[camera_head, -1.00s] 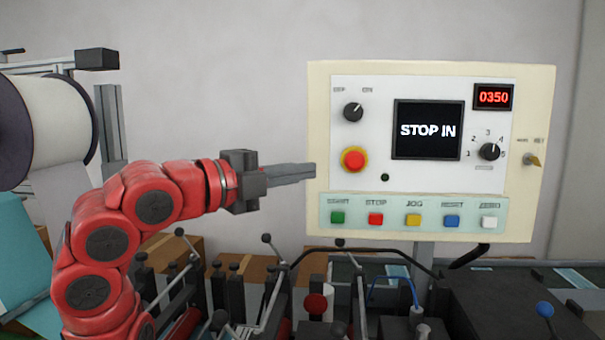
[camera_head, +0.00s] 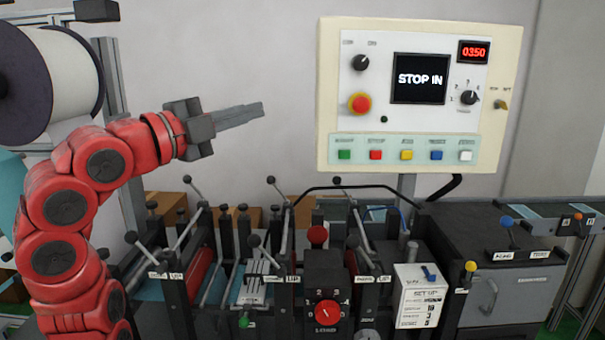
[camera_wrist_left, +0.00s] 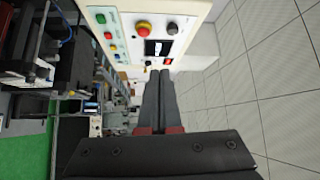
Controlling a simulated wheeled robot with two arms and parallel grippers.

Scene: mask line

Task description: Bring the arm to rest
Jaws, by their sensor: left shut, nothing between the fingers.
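My left arm, red with dark joint covers, comes in from the left in the head view. Its grey gripper (camera_head: 240,115) is shut and empty, pointing right, above the machine and left of the control panel. The shut fingers also show in the left wrist view (camera_wrist_left: 160,85), pointing toward the panel. The control panel (camera_head: 325,100) has a screen (camera_head: 420,78) reading "STOP IN", a red display (camera_head: 473,52) reading about 0350, and a red stop button on yellow (camera_head: 360,104). In the head view the fingertips appear apart from the panel. My right gripper is not in view.
A row of colored buttons (camera_head: 407,155) runs along the panel's bottom. Below stand machine levers and a red dial box (camera_head: 327,312). A white roll (camera_head: 55,80) is at left. A white card box (camera_head: 420,295) and a dark cabinet (camera_head: 520,290) stand at right.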

